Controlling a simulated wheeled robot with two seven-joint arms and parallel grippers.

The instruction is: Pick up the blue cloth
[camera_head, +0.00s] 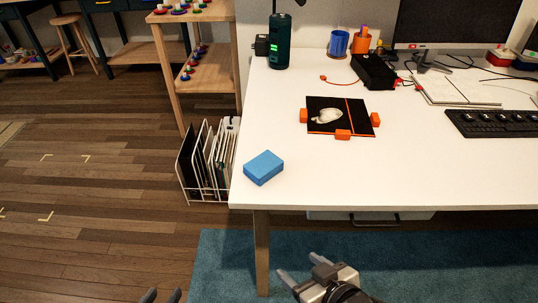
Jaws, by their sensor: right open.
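The blue cloth (263,167) looks like a small, thick rectangular block and lies flat on the white desk (400,170) near its front left corner. My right gripper (300,268) is open and empty, low in front of the desk's front edge, below and right of the cloth in the picture. Only the dark fingertips of my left gripper (161,296) show at the bottom edge. They stand apart with nothing visible between them, left of the desk. Neither gripper touches the cloth.
A black mat (338,115) with orange clips and a white shape lies behind the cloth. A dark green cylinder (279,42) stands at the back left. A keyboard (494,123) is at the right. A wire file rack (209,160) stands beside the desk. The desk around the cloth is clear.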

